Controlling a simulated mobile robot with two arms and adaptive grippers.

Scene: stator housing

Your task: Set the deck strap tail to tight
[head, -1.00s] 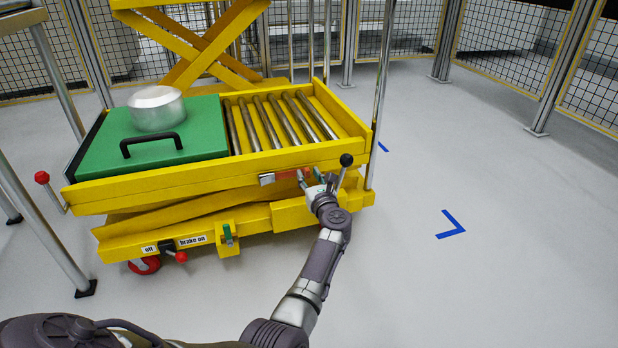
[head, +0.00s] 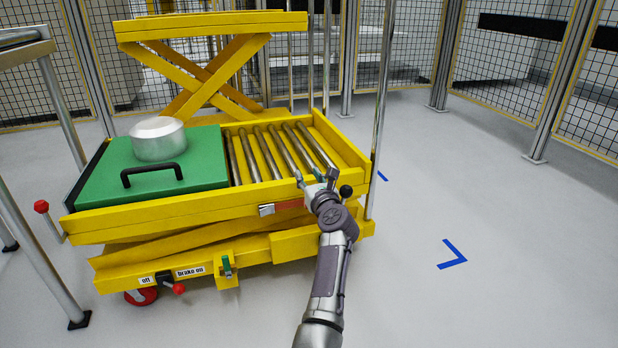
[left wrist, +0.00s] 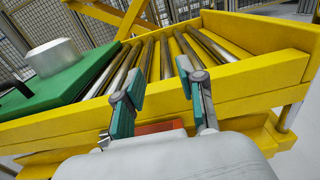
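The deck strap shows as a short red band (head: 290,205) on the yellow front side of the cart deck. A silver buckle (head: 267,209) sits at its left end. In the left wrist view the red strap (left wrist: 160,127) lies low, below and behind my fingers, and is partly hidden. My left gripper (head: 315,177) is open and empty at the deck's front edge, above and right of the strap. In the left wrist view its two teal-padded fingers (left wrist: 162,76) are spread, with the rollers beyond them. My right gripper is not in view.
Rollers (head: 272,150) fill the deck's right part. A green plate (head: 100,180) with a black handle carries a metal cylinder (head: 159,140). A black-knobbed lever (head: 346,191) is close to my left gripper. A post (head: 381,120) stands at right; floor beyond is clear.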

